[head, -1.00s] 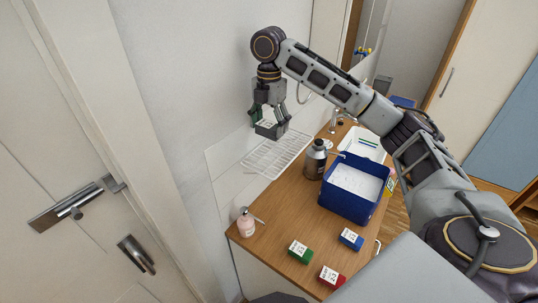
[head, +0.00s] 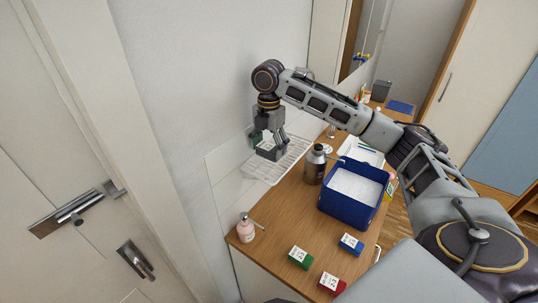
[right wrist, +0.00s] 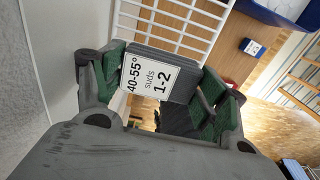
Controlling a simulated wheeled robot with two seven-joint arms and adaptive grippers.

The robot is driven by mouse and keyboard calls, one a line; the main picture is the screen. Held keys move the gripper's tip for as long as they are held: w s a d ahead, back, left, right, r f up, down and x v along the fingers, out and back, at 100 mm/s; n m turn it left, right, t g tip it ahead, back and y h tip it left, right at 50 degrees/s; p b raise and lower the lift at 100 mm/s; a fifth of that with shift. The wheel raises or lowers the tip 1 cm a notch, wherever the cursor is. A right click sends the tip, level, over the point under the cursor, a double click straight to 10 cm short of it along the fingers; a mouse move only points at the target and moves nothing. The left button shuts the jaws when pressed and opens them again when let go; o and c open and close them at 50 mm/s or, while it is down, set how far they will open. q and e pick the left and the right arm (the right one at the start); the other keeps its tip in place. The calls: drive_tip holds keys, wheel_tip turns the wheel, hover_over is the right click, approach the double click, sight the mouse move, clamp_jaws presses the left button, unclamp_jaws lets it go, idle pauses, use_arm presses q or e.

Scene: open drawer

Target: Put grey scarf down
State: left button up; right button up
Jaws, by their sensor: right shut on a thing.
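The grey scarf (head: 269,152) looks like a small grey folded block with a white label. In the right wrist view the scarf (right wrist: 180,72) shows the label text "40-55° suds 1-2". My right gripper (head: 268,146) points down and is shut on it, with green-padded fingers on both sides. The scarf is over or on the white wire rack (head: 264,176) at the back of the counter. I cannot tell whether it touches the rack. My left gripper is not in view.
On the wooden counter (head: 274,226) stand a grey metal jug (head: 314,168), a blue basin (head: 345,207) and a pink bottle (head: 245,230). Green (head: 299,257), red (head: 329,285) and blue (head: 350,244) labelled blocks lie near the front. The wall is close behind the rack.

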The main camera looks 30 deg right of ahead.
sight(269, 154)
drive_tip(key=shift+f+p, duration=0.3)
drive_tip(key=shift+f, duration=1.45)
drive_tip(key=shift+f, duration=0.15)
drive_tip(key=o, duration=1)
wheel_tip(269, 154, up, 9)
drive_tip(key=shift+f+b, duration=0.15)
drive_tip(key=shift+b, duration=0.5)
drive_tip(key=shift+r+p, duration=0.35)
drive_tip(key=shift+r, duration=1.45)
